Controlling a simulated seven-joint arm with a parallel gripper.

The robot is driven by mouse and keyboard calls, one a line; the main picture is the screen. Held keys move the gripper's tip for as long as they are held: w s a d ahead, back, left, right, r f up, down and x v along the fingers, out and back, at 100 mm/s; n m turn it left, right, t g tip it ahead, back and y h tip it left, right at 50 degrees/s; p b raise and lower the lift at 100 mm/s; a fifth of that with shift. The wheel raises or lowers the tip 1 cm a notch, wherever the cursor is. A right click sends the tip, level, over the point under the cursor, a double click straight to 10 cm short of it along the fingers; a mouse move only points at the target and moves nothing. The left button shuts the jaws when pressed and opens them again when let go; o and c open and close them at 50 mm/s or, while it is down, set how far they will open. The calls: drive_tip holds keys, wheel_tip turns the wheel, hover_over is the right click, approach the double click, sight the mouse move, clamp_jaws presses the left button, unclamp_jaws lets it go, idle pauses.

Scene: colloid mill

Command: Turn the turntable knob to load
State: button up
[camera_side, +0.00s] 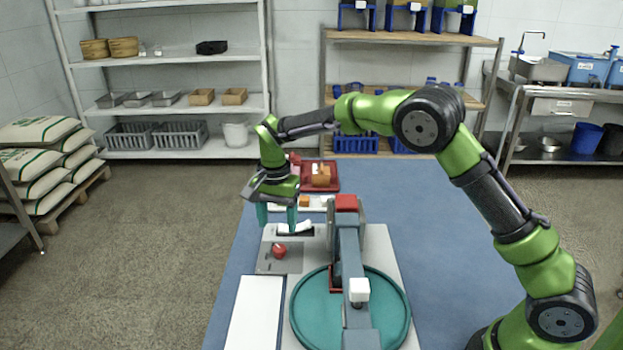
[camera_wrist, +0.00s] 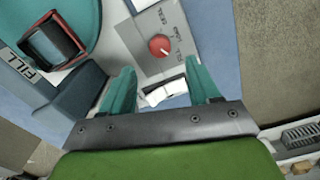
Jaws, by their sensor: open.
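The red knob (camera_side: 279,251) sits on a grey label plate (camera_side: 292,262) on the machine's light base, left of the grey arm. In the wrist view the knob (camera_wrist: 159,45) has a white pointer mark, with small printed words around it that are hard to read. The teal turntable (camera_side: 305,322) is at the front of the base. My gripper (camera_side: 276,222) is open, with teal fingers pointing down, above and behind the knob. In the wrist view its fingertips (camera_wrist: 160,76) are spread apart, with the knob beyond them. A white rocker-like part (camera_wrist: 165,93) shows between the fingers.
The grey machine arm (camera_side: 350,265) with a red top block (camera_side: 346,203) stands right of the knob. A white board (camera_side: 255,312) lies at the front left. A red tray (camera_side: 337,178) is behind on the blue table (camera_side: 447,225), whose right part is clear.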

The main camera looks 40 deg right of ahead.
sight(279, 248)
wheel_tip(279, 248, down, 7)
drive_tip(key=shift+f, duration=0.2)
drive_tip(key=c, duration=1)
